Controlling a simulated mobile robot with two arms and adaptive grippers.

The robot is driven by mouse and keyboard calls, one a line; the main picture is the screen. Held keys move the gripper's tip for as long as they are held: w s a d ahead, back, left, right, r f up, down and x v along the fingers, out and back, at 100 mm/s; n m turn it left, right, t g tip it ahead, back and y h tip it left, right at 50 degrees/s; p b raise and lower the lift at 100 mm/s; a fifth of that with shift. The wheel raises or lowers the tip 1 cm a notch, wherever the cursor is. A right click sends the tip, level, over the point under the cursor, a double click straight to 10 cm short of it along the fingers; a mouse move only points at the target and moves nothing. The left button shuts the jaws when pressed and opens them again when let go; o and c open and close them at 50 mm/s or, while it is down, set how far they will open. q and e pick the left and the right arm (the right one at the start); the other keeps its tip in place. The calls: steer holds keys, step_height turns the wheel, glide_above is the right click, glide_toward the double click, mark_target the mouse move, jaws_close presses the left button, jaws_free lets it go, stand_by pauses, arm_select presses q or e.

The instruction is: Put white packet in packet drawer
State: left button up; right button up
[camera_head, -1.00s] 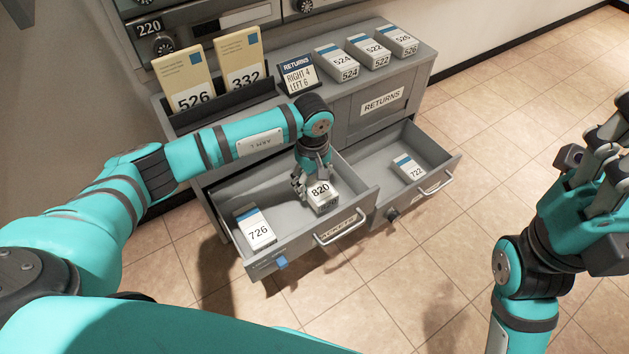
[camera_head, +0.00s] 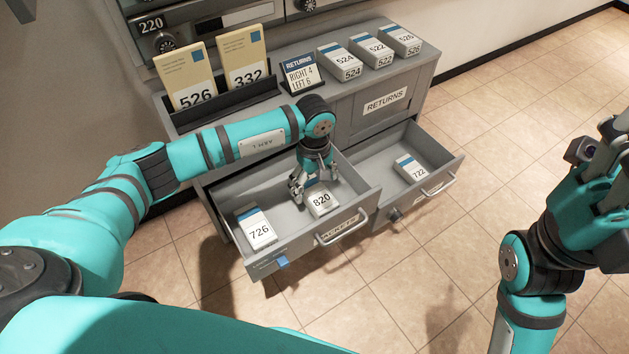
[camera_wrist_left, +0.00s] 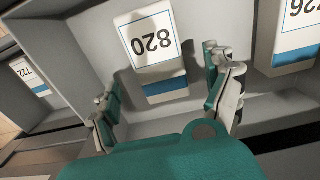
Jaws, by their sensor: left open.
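The white packet marked 820 (camera_head: 321,201) lies in the open left drawer (camera_head: 290,243), whose front label is partly legible as packets. My left gripper (camera_head: 312,184) is inside this drawer, just behind the packet, with its fingers apart. In the left wrist view the packet (camera_wrist_left: 155,45) lies on the drawer floor beyond the open fingers (camera_wrist_left: 168,95), not gripped. Another white packet, 726 (camera_head: 257,229), lies in the same drawer to the left. My right gripper (camera_head: 610,165) is raised at the right edge over the floor, partly cut off.
The open right drawer (camera_head: 437,187) holds a packet marked 722 (camera_head: 411,168). On the cabinet top stand several packets (camera_head: 372,50), a returns sign (camera_head: 301,74) and a black holder (camera_head: 225,104) with envelopes 526 and 332. Tiled floor in front is clear.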

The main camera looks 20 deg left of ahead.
arm_select(q)
step_height(320, 180, up, 12)
stand_by(0.4)
